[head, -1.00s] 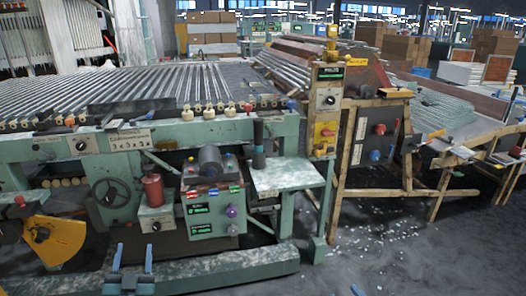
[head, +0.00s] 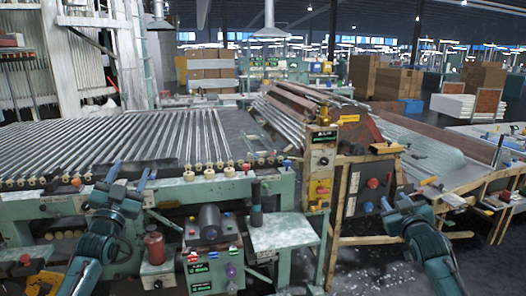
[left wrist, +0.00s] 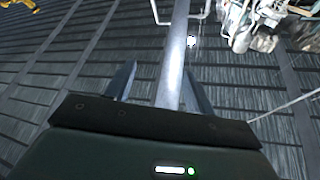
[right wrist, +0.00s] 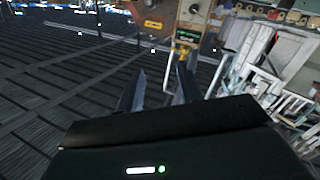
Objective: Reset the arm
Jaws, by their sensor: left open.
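My left gripper (head: 131,172) is raised at the left in the head view, in front of the near edge of the glass tube conveyor (head: 90,145). Its fingers are apart, and they also show apart in the left wrist view (left wrist: 160,85). A grey pole passes between them in that picture; I see no contact with it. My right gripper (head: 396,196) is raised at the right, in front of the wooden-framed stand. In the right wrist view (right wrist: 160,85) its two fingers are apart with nothing between them.
A green machine bench with a control box (head: 210,250), a red cylinder (head: 154,247) and a pale side shelf (head: 283,232) lies between my arms. A control post (head: 321,165) stands behind. A rack with tubes (head: 425,150) is at right. Cartons (head: 375,77) stand far back.

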